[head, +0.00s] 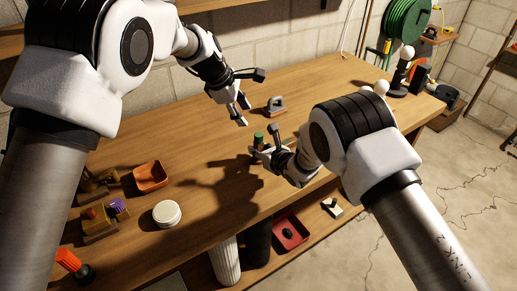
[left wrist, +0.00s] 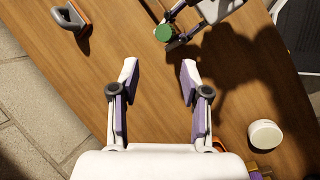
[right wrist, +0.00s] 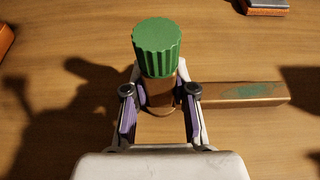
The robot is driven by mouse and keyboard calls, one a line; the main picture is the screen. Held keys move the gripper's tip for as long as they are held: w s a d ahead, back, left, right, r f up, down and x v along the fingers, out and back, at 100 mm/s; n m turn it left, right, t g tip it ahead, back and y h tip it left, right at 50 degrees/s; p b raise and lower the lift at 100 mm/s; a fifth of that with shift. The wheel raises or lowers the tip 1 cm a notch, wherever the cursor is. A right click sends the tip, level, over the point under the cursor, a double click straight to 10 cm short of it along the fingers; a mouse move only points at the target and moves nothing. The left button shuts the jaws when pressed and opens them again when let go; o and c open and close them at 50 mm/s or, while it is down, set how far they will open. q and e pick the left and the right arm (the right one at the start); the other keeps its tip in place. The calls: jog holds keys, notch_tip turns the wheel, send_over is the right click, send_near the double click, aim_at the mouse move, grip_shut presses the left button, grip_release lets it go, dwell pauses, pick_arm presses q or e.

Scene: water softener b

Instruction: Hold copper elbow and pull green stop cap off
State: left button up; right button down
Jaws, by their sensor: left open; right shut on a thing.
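The green stop cap (right wrist: 156,48) is ribbed and sits on the upright end of the copper elbow (right wrist: 240,95) in the right wrist view. The elbow's other leg reaches right along the table. My right gripper (right wrist: 160,105) is shut on the copper elbow just below the cap. In the head view the cap (head: 258,138) stands beside my right gripper (head: 262,152). My left gripper (head: 242,112) is open and empty above the table, up and left of the cap. In the left wrist view the cap (left wrist: 164,33) lies beyond the open fingers (left wrist: 158,75).
A grey-handled block (head: 276,106) sits behind the cap. An orange tray (head: 151,177), a white round tub (head: 167,214) and brass fittings (head: 98,220) are at the left front. The table middle (head: 190,135) is mostly clear.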

aim_at(257, 135)
jog(key=shift+f, duration=0.1)
pick_arm(q)
jog(key=f+n, duration=0.1)
jog(key=n, duration=0.2)
jog(key=d+f+n, duration=0.1)
jog(key=f+n, duration=0.1)
jog(key=d+f+n, duration=0.1)
jog(key=n, duration=0.2)
jog(key=shift+w+d+f+n+g+y, duration=0.25)
jog(key=shift+w+n+g+y, duration=0.05)
jog(key=shift+w+y, duration=0.1)
jog(key=shift+x, duration=2.3)
grip_shut()
jog(key=shift+r, duration=0.3)
jog(key=shift+r, duration=2.5)
